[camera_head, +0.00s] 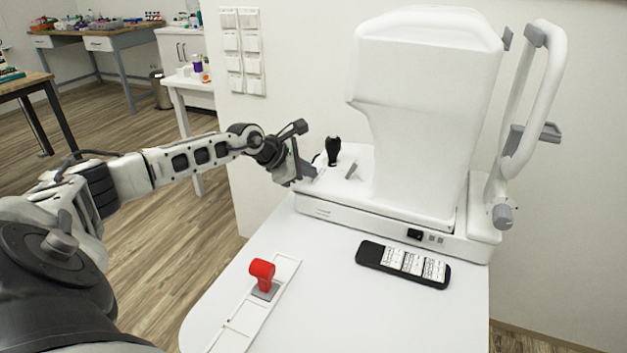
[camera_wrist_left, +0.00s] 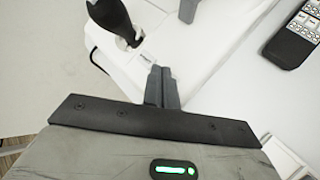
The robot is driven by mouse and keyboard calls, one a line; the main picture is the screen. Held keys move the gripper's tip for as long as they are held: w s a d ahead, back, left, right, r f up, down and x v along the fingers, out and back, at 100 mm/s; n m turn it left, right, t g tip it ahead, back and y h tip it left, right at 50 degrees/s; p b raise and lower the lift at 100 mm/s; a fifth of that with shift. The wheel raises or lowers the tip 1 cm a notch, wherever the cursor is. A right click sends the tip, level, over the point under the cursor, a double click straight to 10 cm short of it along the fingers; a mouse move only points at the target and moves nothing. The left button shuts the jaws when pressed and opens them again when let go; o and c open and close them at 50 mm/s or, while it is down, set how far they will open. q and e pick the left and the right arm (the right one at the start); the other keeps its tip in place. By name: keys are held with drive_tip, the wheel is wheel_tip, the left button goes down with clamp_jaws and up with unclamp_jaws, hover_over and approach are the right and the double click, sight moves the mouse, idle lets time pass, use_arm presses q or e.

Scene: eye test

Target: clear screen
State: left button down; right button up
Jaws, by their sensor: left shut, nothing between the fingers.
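The white eye test machine (camera_head: 425,110) stands on a white table (camera_head: 335,300). A black joystick (camera_head: 333,151) and a small grey lever (camera_head: 352,170) rise from its base. They also show in the left wrist view, the joystick (camera_wrist_left: 112,18) at top left and the lever (camera_wrist_left: 188,10) at top centre. A black panel with white keys (camera_head: 402,265) lies in front of the machine. My left gripper (camera_head: 312,172) is at the left end of the base, beside the joystick. Its fingers (camera_wrist_left: 162,85) are together and empty. I cannot tell whether they touch the base. My right gripper is not in view.
A red knob (camera_head: 263,271) stands on a white rail (camera_head: 236,325) at the table's front left. A white handle frame (camera_head: 540,90) rises at the machine's right. The table's middle is clear. Workbenches (camera_head: 105,40) stand far behind at left.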

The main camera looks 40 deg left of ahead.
use_arm(q)
drive_tip(key=shift+f, duration=0.35)
idle(0.5)
drive_tip(key=shift+r, duration=0.8)
drive_tip(key=shift+a, duration=0.1)
drive_tip(key=shift+s+a+r+p, duration=0.1)
drive_tip(key=shift+a+r+p, duration=0.05)
drive_tip(key=shift+r+p, duration=0.9)
drive_tip(key=shift+s+a+r+p, duration=0.15)
drive_tip(key=shift+r+p, duration=0.45)
drive_tip(key=shift+r, duration=0.85)
drive_tip(key=shift+w, duration=0.1)
